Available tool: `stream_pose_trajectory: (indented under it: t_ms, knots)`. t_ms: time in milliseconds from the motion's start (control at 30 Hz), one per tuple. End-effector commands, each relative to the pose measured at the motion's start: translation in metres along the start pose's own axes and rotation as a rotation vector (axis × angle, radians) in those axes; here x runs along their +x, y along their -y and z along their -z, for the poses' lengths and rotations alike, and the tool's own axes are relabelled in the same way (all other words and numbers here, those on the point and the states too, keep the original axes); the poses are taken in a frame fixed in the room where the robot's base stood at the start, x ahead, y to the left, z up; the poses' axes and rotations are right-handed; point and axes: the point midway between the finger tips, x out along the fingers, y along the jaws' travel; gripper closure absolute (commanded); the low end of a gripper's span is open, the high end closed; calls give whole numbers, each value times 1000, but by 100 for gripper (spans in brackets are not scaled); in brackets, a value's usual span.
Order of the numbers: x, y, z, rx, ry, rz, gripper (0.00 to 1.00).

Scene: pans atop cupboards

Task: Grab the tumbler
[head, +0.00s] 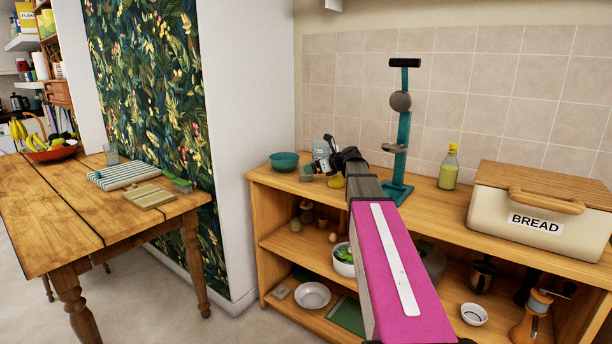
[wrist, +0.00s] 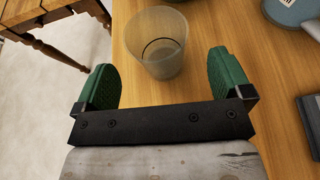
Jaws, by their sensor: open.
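The tumbler (wrist: 157,45) is a clear, frosted-looking cup standing upright on the wooden cupboard top. In the wrist view it lies ahead of and between my gripper's two green fingers, with a gap on each side. My gripper (wrist: 164,72) is open and empty. In the head view my gripper (head: 318,168) is low over the cupboard top's left end, and the tumbler (head: 305,174) shows small just left of it. My arm hides part of the cupboard top there.
A teal bowl (head: 284,161) stands left of the tumbler. A grey-blue container (head: 321,149) is close behind, also in the wrist view (wrist: 291,10). A teal stand (head: 402,140), yellow-capped bottle (head: 449,168) and bread bin (head: 540,208) are to the right. Another glass (head: 111,154) is on the table.

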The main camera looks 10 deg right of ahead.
Motion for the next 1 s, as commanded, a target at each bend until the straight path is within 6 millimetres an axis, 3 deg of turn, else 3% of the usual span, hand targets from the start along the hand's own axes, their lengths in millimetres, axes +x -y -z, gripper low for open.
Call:
stream_pose_trajectory:
  t_ms: [400, 667, 867, 1000]
  knots:
    - [46, -1, -13, 0, 0, 0, 3]
    - [51, -1, -13, -1, 1, 2, 3]
    - [50, -1, -12, -1, 1, 2, 60]
    - [50, -1, -13, 0, 1, 2, 60]
